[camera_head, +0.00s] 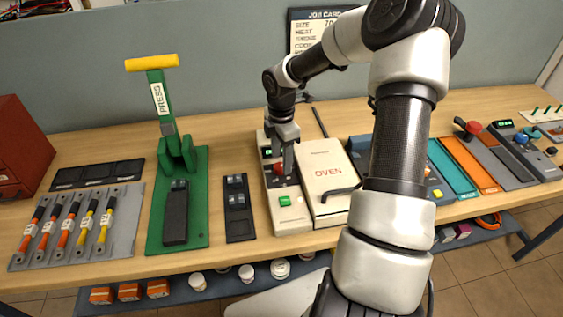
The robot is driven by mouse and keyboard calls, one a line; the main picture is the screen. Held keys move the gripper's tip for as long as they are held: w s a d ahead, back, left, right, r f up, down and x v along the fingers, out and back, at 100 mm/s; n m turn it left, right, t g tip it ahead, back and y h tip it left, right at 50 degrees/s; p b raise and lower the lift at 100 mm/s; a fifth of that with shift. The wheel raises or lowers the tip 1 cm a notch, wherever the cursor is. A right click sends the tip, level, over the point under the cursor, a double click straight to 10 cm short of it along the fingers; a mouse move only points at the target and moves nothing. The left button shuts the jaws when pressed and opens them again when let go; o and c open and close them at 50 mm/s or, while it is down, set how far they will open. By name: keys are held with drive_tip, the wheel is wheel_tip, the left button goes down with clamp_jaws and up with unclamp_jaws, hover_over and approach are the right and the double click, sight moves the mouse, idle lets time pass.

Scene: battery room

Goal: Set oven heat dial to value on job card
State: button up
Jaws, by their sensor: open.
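My gripper (286,163) is open and points down over the panel at the red dial. Its fingers partly cover the dial, and I cannot tell whether they touch it. The job card (302,33) hangs on the back wall. My arm hides much of it, and its values are not fully readable.
A green press (180,155) with a yellow handle stands left, beside a dark two-part fixture (238,205). A grey rack (80,225) of coloured tools and a red box (22,148) are farther left. Panels with knobs (473,128) stand right. My arm crosses over the oven's right side.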

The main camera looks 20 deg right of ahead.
drive_tip(key=shift+f, duration=1)
drive_tip(key=c, duration=1)
drive_tip(key=shift+c, duration=0.2)
